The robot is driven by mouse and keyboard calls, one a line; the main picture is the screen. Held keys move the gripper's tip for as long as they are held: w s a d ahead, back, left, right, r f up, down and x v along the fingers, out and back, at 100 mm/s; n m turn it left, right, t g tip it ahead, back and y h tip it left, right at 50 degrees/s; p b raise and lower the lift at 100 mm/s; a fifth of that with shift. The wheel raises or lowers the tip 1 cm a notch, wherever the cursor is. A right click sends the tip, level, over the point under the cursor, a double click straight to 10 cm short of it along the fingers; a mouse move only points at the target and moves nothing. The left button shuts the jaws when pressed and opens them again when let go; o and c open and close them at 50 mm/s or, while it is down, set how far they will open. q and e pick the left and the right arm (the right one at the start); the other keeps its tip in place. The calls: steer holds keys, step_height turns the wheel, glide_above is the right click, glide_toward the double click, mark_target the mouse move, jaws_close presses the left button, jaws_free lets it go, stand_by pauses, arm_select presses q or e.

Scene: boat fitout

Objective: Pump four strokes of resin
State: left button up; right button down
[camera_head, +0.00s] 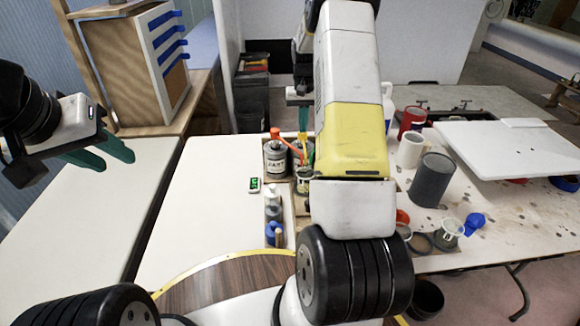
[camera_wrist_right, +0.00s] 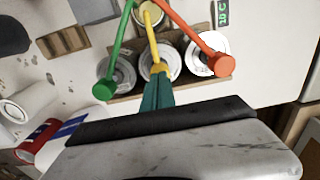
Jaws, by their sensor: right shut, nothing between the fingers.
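Three resin cans stand in a row in the right wrist view: one with a green pump (camera_wrist_right: 104,89), one with a yellow pump (camera_wrist_right: 153,52) and one with an orange pump (camera_wrist_right: 222,64). Their spouts converge over a small cup (camera_wrist_right: 151,14). My right gripper (camera_wrist_right: 157,86) is shut and empty, its teal fingertips at the yellow pump's head; I cannot tell whether they touch. In the head view the orange-pump can (camera_head: 276,160) and cup (camera_head: 303,181) show, while my right arm hides much of the rest. My left gripper (camera_head: 106,153) is open and empty over the left table.
A small green-lit display (camera_head: 255,185) lies left of the cans. Bottles (camera_head: 273,212) stand in a tray in front. To the right are a dark grey cylinder (camera_head: 432,180), a red can (camera_head: 411,120) and a white panel (camera_head: 510,148). The white tabletop left of the cans is clear.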

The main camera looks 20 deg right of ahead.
steer(key=shift+f, duration=0.65)
steer(key=shift+r, duration=2.05)
steer(key=shift+f, duration=0.15)
